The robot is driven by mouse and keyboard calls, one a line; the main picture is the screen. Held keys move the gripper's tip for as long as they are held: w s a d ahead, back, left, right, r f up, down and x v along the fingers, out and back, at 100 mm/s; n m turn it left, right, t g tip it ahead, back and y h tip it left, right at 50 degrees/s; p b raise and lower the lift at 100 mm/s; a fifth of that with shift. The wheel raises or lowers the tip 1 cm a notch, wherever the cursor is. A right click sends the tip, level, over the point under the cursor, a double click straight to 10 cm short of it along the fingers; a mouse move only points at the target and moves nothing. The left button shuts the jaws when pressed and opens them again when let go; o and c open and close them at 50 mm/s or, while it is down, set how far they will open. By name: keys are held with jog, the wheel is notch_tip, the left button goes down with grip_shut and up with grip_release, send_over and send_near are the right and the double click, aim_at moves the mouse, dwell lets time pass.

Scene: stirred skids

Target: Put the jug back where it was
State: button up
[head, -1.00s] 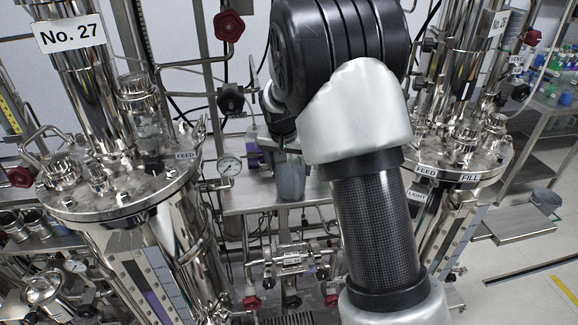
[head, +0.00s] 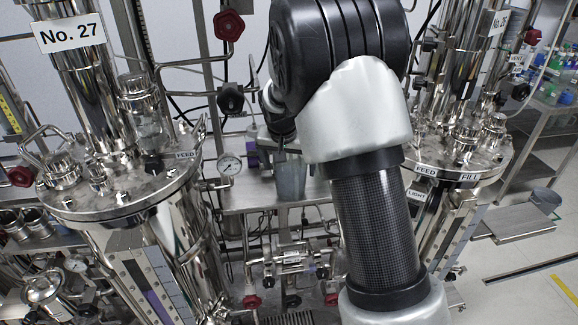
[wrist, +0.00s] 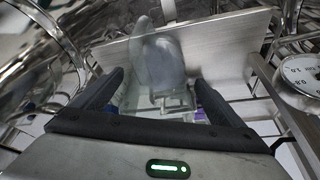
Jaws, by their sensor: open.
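The jug (head: 291,178) is a translucent grey vessel standing on a small steel shelf (head: 240,200) between the two skids in the head view. In the wrist view the jug (wrist: 165,62) is ahead of my gripper (wrist: 160,80), in line with the gap between the two black fingers. My gripper is open, with no finger seen pressing on the jug. In the head view my arm hides much of the gripper and the jug's right surroundings. I cannot tell how far the jug reaches between the fingers.
The No. 27 skid (head: 120,185) stands close on the left, another skid (head: 460,150) on the right. A round gauge (head: 229,165) sits beside the shelf; a gauge (wrist: 300,80) is close at right in the wrist view. Pipes and red-handled valves crowd below the shelf.

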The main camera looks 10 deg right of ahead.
jog(key=v, duration=1.2)
jog(key=s+d+r+n+p, duration=0.1)
jog(key=s+r, duration=0.1)
jog(key=s, duration=0.8)
jog(key=s+d+r+n+t+y+p, duration=0.1)
jog(key=s+r+n, duration=0.1)
jog(key=s, duration=0.8)
jog(key=s+d+r+n+p, duration=0.1)
jog(key=s+r, duration=0.3)
jog(key=s, duration=0.6)
jog(key=shift+s+r+t+y, duration=0.25)
jog(key=shift+s+t+y, duration=0.05)
jog(key=shift+s+y, duration=0.1)
